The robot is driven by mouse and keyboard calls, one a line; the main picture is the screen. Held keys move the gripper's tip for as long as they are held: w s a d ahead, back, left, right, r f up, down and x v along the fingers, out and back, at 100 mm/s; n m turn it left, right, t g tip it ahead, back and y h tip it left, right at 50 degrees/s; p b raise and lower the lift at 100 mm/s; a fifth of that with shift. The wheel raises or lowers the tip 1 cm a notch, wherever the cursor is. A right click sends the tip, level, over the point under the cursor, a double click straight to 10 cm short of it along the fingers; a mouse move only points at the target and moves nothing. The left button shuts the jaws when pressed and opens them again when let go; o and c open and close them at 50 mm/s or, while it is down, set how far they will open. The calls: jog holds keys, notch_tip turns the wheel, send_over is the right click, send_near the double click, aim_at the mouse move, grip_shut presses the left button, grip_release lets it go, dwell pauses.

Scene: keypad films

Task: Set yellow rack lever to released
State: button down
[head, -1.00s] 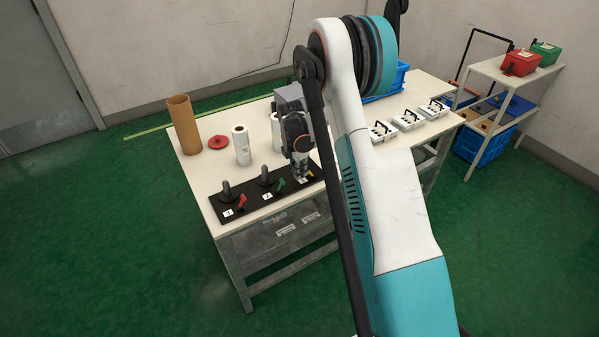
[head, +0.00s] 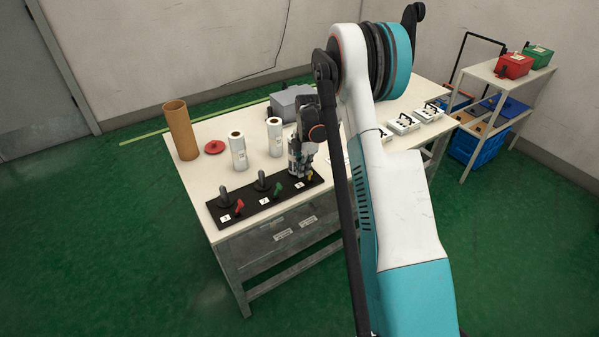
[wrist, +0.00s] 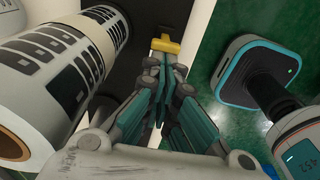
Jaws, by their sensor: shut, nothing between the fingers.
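The yellow lever (head: 309,176) is on the right-hand station of a black rack (head: 252,207) at the table's front edge. It is small there, and its exact setting cannot be told. In the wrist view, the yellow lever's wide head (wrist: 166,45) shows just beyond the fingertips. My gripper (head: 297,174) is over the right-hand station, pointing down, close beside the lever. In the wrist view my gripper (wrist: 165,64) is shut and empty; its tips are close to the lever, and contact cannot be told. My gripper hides part of this station.
A red lever (head: 239,206) and a green lever (head: 278,189) stand on the same rack. White rolls (head: 238,151) stand behind it; a printed roll (wrist: 70,60) is close on the left in the wrist view. A brown tube (head: 180,131) and red disc (head: 214,147) are farther left.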

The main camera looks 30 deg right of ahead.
jog(key=shift+d+r, duration=0.15)
jog(key=shift+d, duration=0.75)
jog(key=shift+r, duration=0.1)
jog(key=shift+r+p, duration=0.4)
jog(key=shift+r, duration=0.35)
